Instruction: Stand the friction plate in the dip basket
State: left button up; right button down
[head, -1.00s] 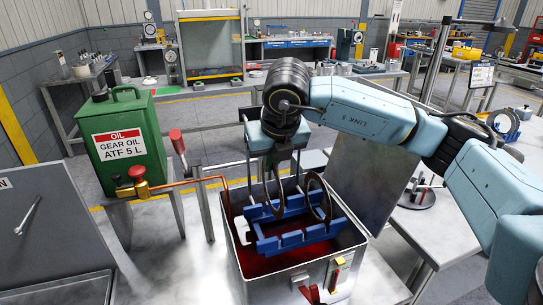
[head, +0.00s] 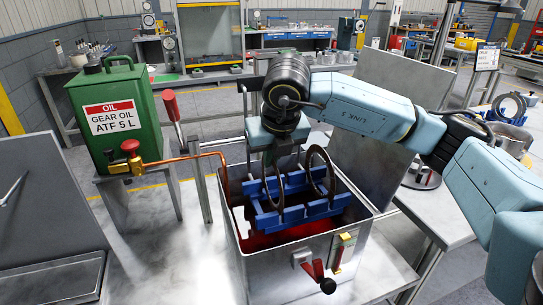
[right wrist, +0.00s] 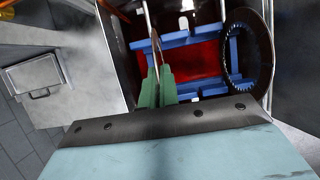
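The blue dip basket (head: 307,208) sits inside the open metal tank, above red fluid; it also shows in the right wrist view (right wrist: 190,40). My right gripper (head: 272,158) reaches down over its left part, with green fingers (right wrist: 157,88) closed on a dark friction plate (head: 279,190). This plate (right wrist: 152,40) is upright and nearly edge-on, low between the basket rails. I cannot tell whether its lower edge rests in a slot. A second dark ring plate (head: 331,180) stands in the basket to the right, apart from the gripper. My left gripper is out of view.
The tank (head: 290,265) has a red-handled lever on its front. A green oil can (head: 118,115) and a copper pipe (head: 185,158) stand to the left. A grey panel (head: 45,215) is at far left. A table (head: 460,205) lies to the right.

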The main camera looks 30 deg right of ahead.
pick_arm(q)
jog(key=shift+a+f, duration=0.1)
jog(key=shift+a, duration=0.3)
pick_arm(e)
jog(key=shift+f, duration=0.1)
jog(key=c, duration=1.6)
grip_release()
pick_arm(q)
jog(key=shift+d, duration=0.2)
